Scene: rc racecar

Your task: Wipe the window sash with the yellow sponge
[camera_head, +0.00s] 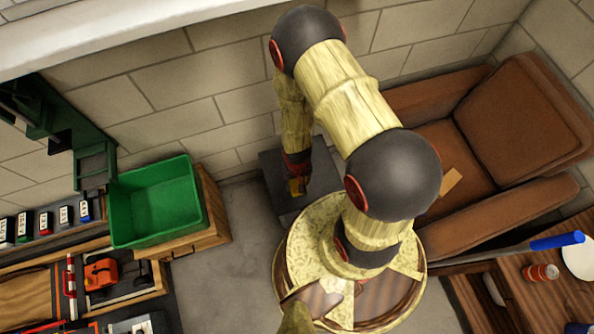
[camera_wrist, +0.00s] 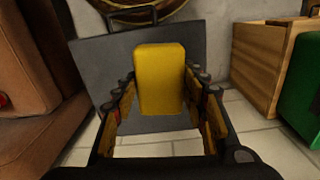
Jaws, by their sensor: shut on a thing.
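My gripper (camera_wrist: 160,88) is shut on the yellow sponge (camera_wrist: 159,62). The sponge stands out lengthwise between the two fingers in the wrist view. In the head view my gripper (camera_head: 297,186) hangs low, pointing down, over a dark grey flat panel (camera_head: 322,178). The sponge is small and hard to make out there. The same grey panel (camera_wrist: 85,65) lies behind the sponge in the wrist view; I cannot tell whether they touch. I cannot surely identify a window sash. A pale ledge (camera_head: 90,35) runs along the top left of the head view.
A brown armchair (camera_head: 520,120) stands right of the panel. A green bin (camera_head: 155,203) sits on a wooden cabinet (camera_head: 214,215) to the left. A tool-covered bench (camera_head: 100,278) is at lower left, a wooden table (camera_head: 535,300) at lower right. A block wall stands behind.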

